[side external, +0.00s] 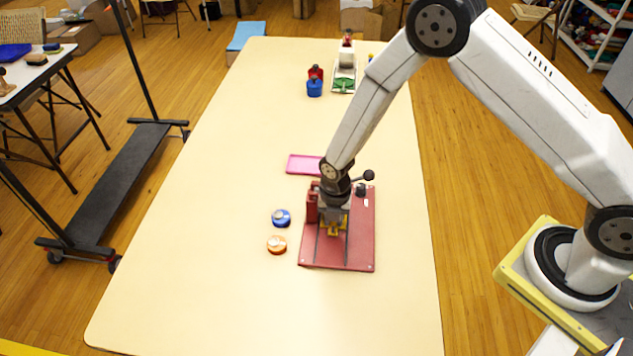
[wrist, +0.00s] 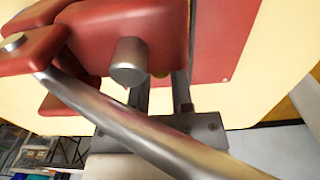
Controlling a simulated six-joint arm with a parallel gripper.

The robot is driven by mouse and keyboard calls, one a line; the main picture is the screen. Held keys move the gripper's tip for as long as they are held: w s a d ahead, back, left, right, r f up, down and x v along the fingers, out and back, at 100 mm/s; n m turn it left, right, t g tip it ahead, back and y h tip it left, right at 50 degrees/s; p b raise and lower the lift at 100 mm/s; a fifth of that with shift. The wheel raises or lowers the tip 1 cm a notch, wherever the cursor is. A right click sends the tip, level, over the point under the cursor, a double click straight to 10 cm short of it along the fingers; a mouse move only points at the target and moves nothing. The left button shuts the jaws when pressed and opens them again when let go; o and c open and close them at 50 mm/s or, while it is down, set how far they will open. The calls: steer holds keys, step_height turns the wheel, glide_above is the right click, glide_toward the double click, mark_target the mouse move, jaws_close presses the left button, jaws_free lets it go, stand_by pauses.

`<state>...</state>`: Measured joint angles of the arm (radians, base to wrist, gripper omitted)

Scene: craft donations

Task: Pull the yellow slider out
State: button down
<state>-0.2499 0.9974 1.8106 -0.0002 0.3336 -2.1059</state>
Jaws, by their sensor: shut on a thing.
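The yellow slider (side external: 328,232) sits on a red base plate (side external: 358,250) fitted with dark rails. Only small parts of it show around my fingers, and its far end is hidden. My gripper (side external: 334,226) points down over the plate and is shut on the slider. In the wrist view, a red clamp body (wrist: 125,30) with a metal cylinder and a long metal bar covers much of the fingers. Only a speck of the yellow slider (wrist: 160,75) shows there, so the grip itself is mostly hidden.
A lever with a black knob (side external: 368,175) rises behind the plate. A pink tray (side external: 303,165) lies beyond it. The table front is clear.

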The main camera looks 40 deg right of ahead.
steer(key=shift+s+a, duration=3.35)
steer(key=shift+a, duration=0.1)
steer(key=c, duration=0.6)
jaws_free()
steer(key=shift+r, duration=0.1)
steer(key=shift+r, duration=3.65)
